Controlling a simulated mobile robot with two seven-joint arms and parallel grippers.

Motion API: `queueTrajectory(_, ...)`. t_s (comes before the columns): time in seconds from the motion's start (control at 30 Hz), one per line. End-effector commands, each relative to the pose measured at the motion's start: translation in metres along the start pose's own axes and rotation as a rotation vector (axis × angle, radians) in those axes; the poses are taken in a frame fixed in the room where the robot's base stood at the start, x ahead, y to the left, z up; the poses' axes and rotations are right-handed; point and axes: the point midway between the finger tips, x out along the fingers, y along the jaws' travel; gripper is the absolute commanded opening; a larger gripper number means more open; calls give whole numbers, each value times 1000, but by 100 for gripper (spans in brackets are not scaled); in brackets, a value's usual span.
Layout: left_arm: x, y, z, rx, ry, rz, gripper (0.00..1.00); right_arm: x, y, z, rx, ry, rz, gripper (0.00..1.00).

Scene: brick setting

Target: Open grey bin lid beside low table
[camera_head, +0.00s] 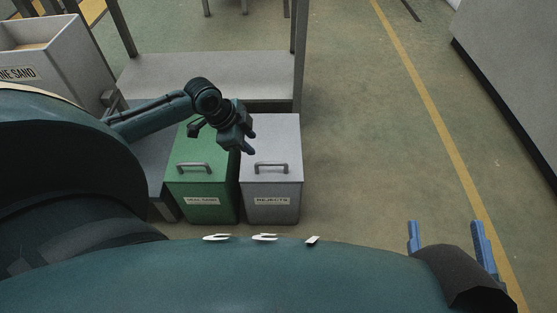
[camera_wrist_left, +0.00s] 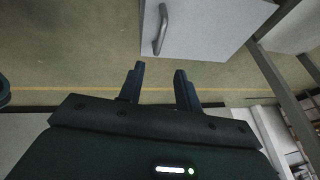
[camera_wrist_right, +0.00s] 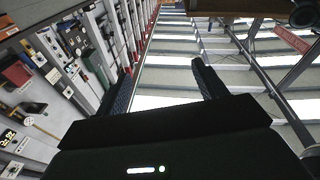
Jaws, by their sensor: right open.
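The grey bin (camera_head: 271,205), labelled REJECTS, stands on the floor beside the low table (camera_head: 210,80), right of a green bin. Its lid (camera_head: 280,140) is closed flat, with a grey bar handle (camera_head: 271,166) near the front edge. My left gripper (camera_head: 247,142) is over the lid's left edge, behind the handle. In the left wrist view its fingers (camera_wrist_left: 160,78) are apart with nothing between them, and the lid handle (camera_wrist_left: 161,30) shows beyond them. My right gripper (camera_head: 445,238) is open and empty at lower right, away from the bins.
The green bin (camera_head: 205,208), also with a closed lid and handle, stands directly left of the grey one. A grey sand container (camera_head: 75,80) is at upper left. The floor (camera_head: 365,165) right of the grey bin is clear.

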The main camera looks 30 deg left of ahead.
Motion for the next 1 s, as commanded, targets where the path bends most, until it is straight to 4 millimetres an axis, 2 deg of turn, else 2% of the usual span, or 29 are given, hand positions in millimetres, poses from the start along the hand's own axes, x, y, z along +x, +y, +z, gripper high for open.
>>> queueTrajectory(0.17,30,1,0,-1,2,2,34,1,-2,4,29,18,-3,70)
queueTrajectory(0.4,82,2,0,-2,3,1,34,3,-6,6,93,54,-16,70)
queueTrajectory(0.57,109,1,0,-2,3,0,34,4,-8,5,128,72,-26,70)
queueTrajectory(0.6,114,1,0,-1,3,-1,34,7,-6,0,111,101,-28,70)
queueTrajectory(0.8,126,1,-1,0,2,-1,34,12,-1,-11,70,170,-29,70)
queueTrajectory(1.0,127,0,-1,0,1,-1,34,13,0,-14,65,179,-28,70)
